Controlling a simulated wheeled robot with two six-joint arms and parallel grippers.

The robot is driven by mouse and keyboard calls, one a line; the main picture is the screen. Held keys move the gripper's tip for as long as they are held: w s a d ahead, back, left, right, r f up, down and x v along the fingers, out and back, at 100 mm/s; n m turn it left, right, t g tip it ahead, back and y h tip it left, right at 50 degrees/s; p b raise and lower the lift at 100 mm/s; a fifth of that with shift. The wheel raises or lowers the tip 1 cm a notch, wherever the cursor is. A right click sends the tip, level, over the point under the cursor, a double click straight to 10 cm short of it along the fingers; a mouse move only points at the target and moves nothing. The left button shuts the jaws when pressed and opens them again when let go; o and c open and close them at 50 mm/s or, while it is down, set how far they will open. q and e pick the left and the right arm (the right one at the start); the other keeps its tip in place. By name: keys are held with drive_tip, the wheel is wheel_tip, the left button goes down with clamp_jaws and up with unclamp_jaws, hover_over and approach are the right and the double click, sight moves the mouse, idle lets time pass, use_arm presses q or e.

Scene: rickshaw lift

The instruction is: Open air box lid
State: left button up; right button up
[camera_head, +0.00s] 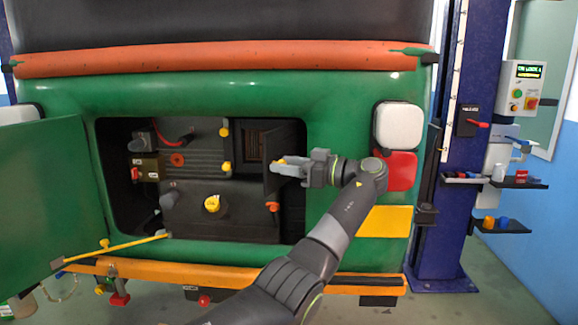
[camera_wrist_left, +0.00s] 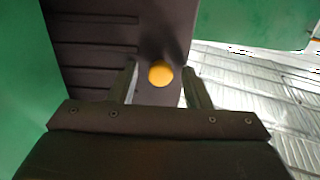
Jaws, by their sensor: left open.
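The air box lid (camera_head: 285,137) is a dark panel at the right of the engine bay, standing swung out at an angle, with a mesh-like surface to its left. A yellow knob sits on it, and an orange knob (camera_head: 272,207) is near its lower edge. My left gripper (camera_head: 280,166) is at the yellow knob, reaching in from the right. In the left wrist view the gripper (camera_wrist_left: 160,70) is open, with one finger on each side of the round yellow knob (camera_wrist_left: 160,74). Whether the fingers touch it cannot be told. My right gripper is not in view.
The green door (camera_head: 45,190) stands open at left, with a yellow rod (camera_head: 120,246) along the bay's lower left. The bay holds other yellow knobs and a yellow cap (camera_head: 211,204). An orange bumper (camera_head: 230,277) runs below. A blue post (camera_head: 455,190) stands at right.

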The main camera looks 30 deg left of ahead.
use_arm(q)
drive_tip(key=shift+d, duration=0.1)
drive_tip(key=d+b, duration=0.1)
drive_tip(key=d, duration=1)
drive_tip(key=shift+w+d, duration=0.2)
drive_tip(key=shift+d, duration=0.15)
